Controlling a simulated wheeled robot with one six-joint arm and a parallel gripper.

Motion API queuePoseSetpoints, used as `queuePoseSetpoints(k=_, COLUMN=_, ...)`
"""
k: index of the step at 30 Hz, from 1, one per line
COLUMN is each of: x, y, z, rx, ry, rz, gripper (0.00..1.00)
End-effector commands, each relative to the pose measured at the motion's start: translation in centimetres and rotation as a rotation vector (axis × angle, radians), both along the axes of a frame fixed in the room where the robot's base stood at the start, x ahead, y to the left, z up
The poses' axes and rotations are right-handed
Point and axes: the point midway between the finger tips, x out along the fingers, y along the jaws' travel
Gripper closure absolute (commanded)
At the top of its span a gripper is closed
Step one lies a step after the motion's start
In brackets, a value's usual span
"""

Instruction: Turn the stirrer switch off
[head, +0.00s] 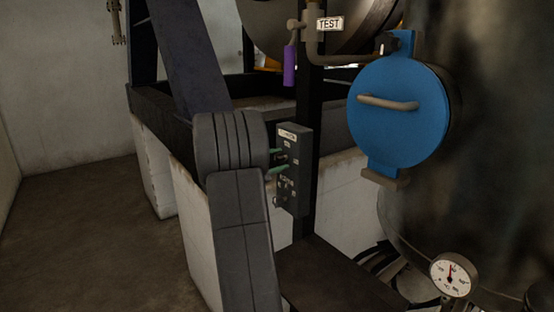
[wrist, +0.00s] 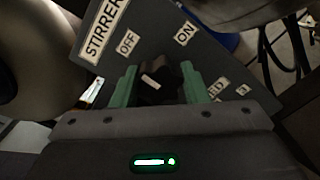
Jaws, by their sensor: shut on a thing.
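A dark grey control box (head: 296,172) stands on a dark post, with switches on its face. In the wrist view its panel (wrist: 185,45) bears the labels STIRRER, OFF and ON. The stirrer switch (wrist: 160,82) is a dark knob with a pale mark, below the OFF and ON labels. My gripper (wrist: 158,72) has a green finger on each side of the knob and is shut on it. In the head view my gripper (head: 273,161) reaches the box from the left.
A blue round hatch (head: 398,115) with a handle is on the large dark vessel at right. A purple-handled valve (head: 289,66) hangs by a TEST tag (head: 330,23) above the box. A dial gauge (head: 453,274) is at lower right. Open floor (head: 80,220) lies left.

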Motion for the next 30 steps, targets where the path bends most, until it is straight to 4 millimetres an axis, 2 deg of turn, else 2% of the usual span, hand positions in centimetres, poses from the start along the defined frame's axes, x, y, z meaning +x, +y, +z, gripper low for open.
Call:
queuePoseSetpoints(k=7, x=-0.02, y=0.01, z=-0.14, rx=-0.040, ry=0.057, rz=0.000, gripper=0.82)
queuePoseSetpoints(k=22, x=-0.02, y=0.01, z=-0.21, rx=-0.049, ry=0.070, rz=0.000, gripper=0.82)
queuePoseSetpoints(k=23, x=-0.03, y=0.02, z=-0.21, rx=-0.049, ry=0.070, rz=0.000, gripper=0.54)
queuePoseSetpoints(k=25, x=-0.02, y=0.01, z=-0.19, rx=-0.048, ry=0.069, rz=0.000, gripper=0.40)
queuePoseSetpoints(k=30, x=-0.01, y=0.00, z=-0.11, rx=-0.047, ry=0.067, rz=0.000, gripper=0.38)
